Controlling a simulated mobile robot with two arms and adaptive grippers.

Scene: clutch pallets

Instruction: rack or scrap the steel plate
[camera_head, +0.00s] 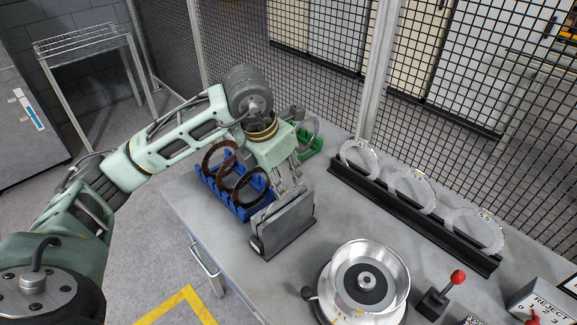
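My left arm comes in from the left, and its gripper (293,184) points down just above the grey upright slotted block (284,222) on the bench. The fingers are small and partly merge with the block, so I cannot tell whether they are open or hold a plate. A steel ring plate (315,126) stands in the green rack (314,150), partly hidden behind my gripper. Several pale steel-like rings (410,190) with small labels stand along the long black rack (466,248). Dark brown rings (250,186) stand in the blue rack (223,202). My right gripper is out of view.
A round metal fixture (399,277) stands at the bench front, with a red-knobbed lever (457,277) beside it. Mesh fencing (480,60) runs behind the bench. The bench middle (345,218) is clear.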

